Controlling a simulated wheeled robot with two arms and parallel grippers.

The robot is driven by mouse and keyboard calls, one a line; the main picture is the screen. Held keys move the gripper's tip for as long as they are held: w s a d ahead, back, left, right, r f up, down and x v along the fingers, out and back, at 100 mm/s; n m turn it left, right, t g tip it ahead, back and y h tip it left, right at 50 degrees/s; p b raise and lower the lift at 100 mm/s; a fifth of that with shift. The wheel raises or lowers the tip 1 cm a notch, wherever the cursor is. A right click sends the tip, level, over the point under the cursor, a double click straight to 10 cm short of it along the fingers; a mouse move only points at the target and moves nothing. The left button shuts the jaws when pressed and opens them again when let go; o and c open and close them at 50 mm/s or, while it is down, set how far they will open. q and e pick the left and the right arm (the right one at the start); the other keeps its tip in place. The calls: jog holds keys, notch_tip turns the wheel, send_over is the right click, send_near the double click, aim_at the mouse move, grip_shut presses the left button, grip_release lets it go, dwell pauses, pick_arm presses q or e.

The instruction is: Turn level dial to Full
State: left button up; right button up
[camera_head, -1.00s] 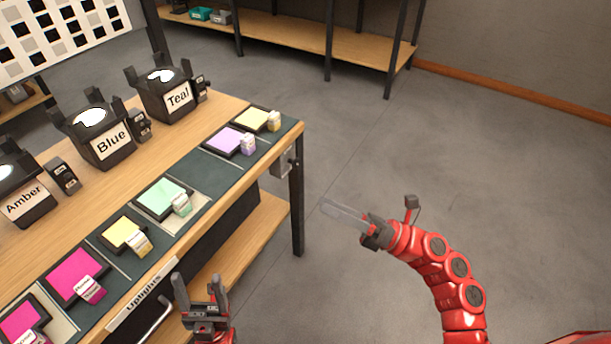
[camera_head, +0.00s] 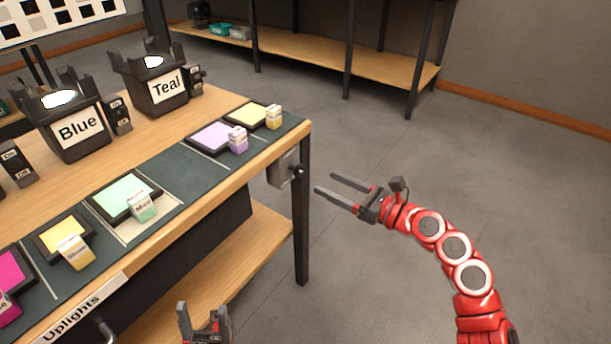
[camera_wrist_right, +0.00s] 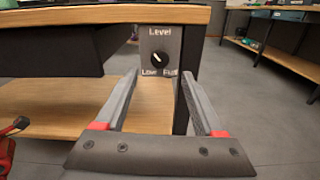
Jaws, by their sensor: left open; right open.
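The level dial (camera_wrist_right: 159,59) is a small black knob with a white pointer line on a grey plate (camera_wrist_right: 160,42) marked Level, Low and Full. In the right wrist view its pointer leans up and to the left. In the head view the plate (camera_head: 283,169) hangs under the table's right end, with the knob (camera_head: 297,171) seen from the side. My right gripper (camera_head: 342,186) is open and empty, to the right of the dial and apart from it. In the right wrist view its fingers (camera_wrist_right: 152,93) point toward the plate. My left gripper (camera_head: 204,318) is open and empty at the bottom.
A table leg (camera_head: 303,220) stands right beside the dial plate. The floor to the right is clear.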

aim_at(302, 171)
jog(key=b+x, duration=0.1)
jog(key=x, duration=0.7)
grip_shut()
